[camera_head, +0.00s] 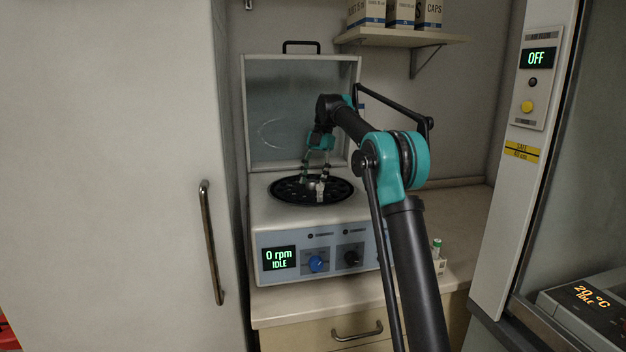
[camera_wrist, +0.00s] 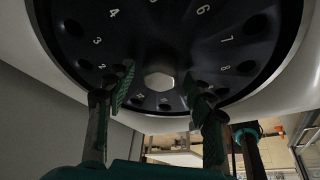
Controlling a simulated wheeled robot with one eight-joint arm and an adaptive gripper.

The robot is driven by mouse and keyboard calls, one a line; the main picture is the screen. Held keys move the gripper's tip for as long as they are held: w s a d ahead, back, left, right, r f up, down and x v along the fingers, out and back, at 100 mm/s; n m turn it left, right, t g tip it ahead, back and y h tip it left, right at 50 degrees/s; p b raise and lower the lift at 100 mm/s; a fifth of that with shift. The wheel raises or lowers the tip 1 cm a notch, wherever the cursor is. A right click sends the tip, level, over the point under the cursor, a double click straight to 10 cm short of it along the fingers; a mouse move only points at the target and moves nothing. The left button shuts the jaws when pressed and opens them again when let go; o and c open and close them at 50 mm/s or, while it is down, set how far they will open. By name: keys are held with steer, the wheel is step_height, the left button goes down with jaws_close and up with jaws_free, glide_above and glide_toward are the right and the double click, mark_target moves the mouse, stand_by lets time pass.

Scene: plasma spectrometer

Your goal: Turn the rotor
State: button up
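The rotor (camera_head: 290,194) is a black disc in the open centrifuge (camera_head: 262,222). In the wrist view the rotor (camera_wrist: 160,35) fills the upper part, with numbered holes around a pale six-sided hub (camera_wrist: 159,82). My gripper (camera_head: 317,177) reaches down over the rotor. In the wrist view my gripper (camera_wrist: 158,88) is open, with one green-padded finger on each side of the hub and a gap to it. I cannot tell whether the fingertips touch the rotor. A small pale piece (camera_head: 320,189) shows at the rotor near the fingers. The centrifuge display (camera_head: 279,258) reads 0 rpm, IDLE.
The raised lid (camera_head: 300,110) stands behind the rotor. A blue knob (camera_head: 316,264) and a dark knob (camera_head: 352,257) are on the front panel. A shelf with boxes (camera_head: 400,38) hangs above.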

steer(key=shift+r, duration=0.1)
steer(key=v, duration=0.6)
steer(key=shift+w+r, duration=0.1)
steer(key=shift+w, duration=0.05)
steer(key=shift+w+d+r, duration=0.1)
steer(key=shift+d+r, duration=0.05)
steer(key=shift+r, duration=0.35)
